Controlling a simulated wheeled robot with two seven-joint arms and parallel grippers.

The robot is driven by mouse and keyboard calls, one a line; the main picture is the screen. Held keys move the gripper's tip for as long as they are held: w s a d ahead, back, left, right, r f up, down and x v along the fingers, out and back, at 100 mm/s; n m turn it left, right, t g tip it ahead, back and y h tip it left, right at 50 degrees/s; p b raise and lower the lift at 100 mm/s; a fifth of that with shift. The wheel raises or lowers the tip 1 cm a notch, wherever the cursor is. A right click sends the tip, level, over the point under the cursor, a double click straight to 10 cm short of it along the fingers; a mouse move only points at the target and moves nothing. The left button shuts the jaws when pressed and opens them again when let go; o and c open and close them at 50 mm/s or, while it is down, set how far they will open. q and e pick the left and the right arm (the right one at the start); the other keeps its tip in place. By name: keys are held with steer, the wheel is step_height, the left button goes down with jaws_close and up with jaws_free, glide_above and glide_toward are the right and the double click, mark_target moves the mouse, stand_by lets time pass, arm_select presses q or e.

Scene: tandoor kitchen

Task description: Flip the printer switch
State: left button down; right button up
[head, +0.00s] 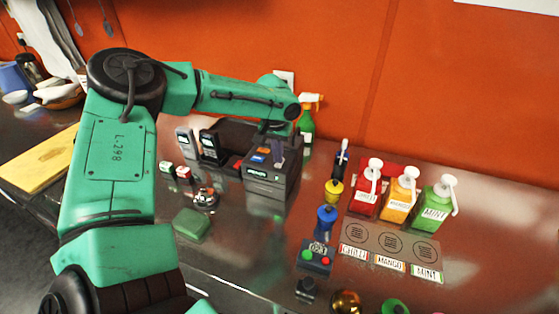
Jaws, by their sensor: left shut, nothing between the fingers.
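The printer (266,178) is a dark box on the steel counter in the middle of the head view, with a small green-lit label on its front and blue and orange patches on top. My green left arm reaches over from the left and bends down behind and above it. My left gripper (279,152) is shut and empty, pointing down at the top right part of the printer. I cannot tell whether it touches the printer. The switch cannot be made out. My right gripper is not in view.
Card terminals (210,146) stand left of the printer. A green spray bottle (307,122) is behind it. Red, orange and green sauce pump bottles (401,194) stand at the right. A button box (316,257) and a green block (191,223) are nearer. An orange wall closes the back.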

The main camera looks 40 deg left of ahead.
arm_select(q)
step_height(320, 180, up, 6)
steer(key=p, duration=0.4)
steer(key=shift+r+p, duration=0.2)
steer(key=shift+p, duration=0.15)
